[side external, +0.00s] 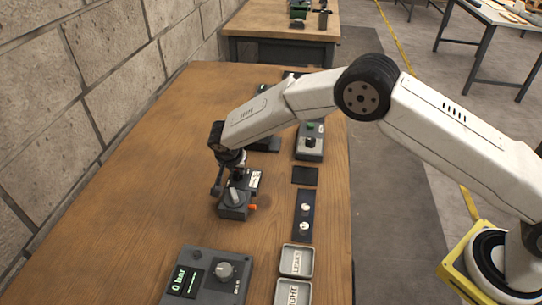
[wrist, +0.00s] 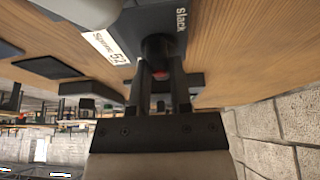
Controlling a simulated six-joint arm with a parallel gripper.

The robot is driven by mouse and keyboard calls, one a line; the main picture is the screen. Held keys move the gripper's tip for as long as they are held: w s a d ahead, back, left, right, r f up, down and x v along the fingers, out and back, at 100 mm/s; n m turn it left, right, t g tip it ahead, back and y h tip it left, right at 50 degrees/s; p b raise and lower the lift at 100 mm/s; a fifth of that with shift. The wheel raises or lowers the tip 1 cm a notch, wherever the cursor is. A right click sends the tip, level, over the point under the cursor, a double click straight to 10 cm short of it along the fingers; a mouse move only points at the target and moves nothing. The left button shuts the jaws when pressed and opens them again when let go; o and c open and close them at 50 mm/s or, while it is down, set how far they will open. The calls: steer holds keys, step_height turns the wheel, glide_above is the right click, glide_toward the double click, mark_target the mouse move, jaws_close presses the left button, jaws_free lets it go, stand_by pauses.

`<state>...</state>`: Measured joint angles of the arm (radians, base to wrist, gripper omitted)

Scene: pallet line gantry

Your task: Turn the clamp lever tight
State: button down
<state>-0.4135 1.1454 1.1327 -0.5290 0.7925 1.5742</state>
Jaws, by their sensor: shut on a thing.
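The clamp (side external: 232,212) is a dark grey block on the wooden bench, with a pale grey upright piece on top and an orange bit at its right side. In the wrist view, its dark body (wrist: 172,18) carries the word "Slack" and a white label with "52". My gripper (side external: 236,172) is down at the back of the clamp. In the wrist view, my gripper (wrist: 160,92) has its fingers closed around the dark clamp lever (wrist: 158,48), with a red spot between them. My wrist hides most of the lever in the side view.
A pressure unit (side external: 208,278) reading "0 bar", with a knob, stands at the front. Two small labelled trays (side external: 296,274) sit to its right. A dark strip (side external: 303,232) with two pale round parts and a grey box (side external: 310,146) line the right edge. The bench's left side is clear.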

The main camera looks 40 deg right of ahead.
steer(key=c, duration=0.5)
jaws_free()
steer(key=shift+c, duration=0.2)
steer(key=v, duration=0.7)
steer(key=shift+r, duration=0.35)
steer(key=shift+s, duration=0.1)
